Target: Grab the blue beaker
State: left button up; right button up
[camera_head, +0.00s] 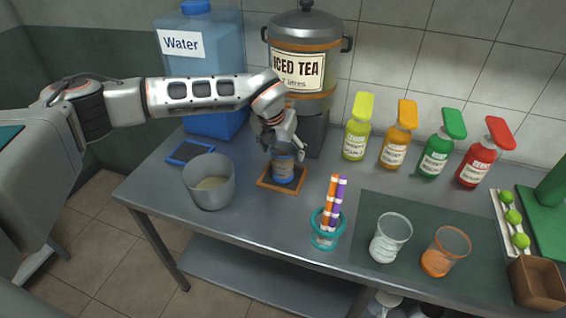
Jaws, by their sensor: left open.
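The blue beaker (283,172) stands upright on a dark, orange-framed square mat (264,184) near the middle of the table. My left gripper (284,152) reaches down over it from above, and its fingers are open at the top of the beaker. The gripper hides the beaker's upper part, and I cannot tell whether the fingers touch it. My right gripper is not in view.
A grey pot (209,192) stands left of the beaker. A teal holder (327,239) with straws stands in front right. Behind are the iced tea dispenser (303,75) and water container (213,125). A clear glass (389,246) and orange glass (445,262) stand further right.

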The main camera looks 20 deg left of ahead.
pick_arm(q)
jog(key=shift+w+f, duration=0.3)
jog(key=shift+f, duration=0.35)
jog(key=c, duration=1.6)
jog(key=shift+r, duration=0.1)
jog(key=shift+c, duration=1.4)
jog(key=shift+r, duration=0.15)
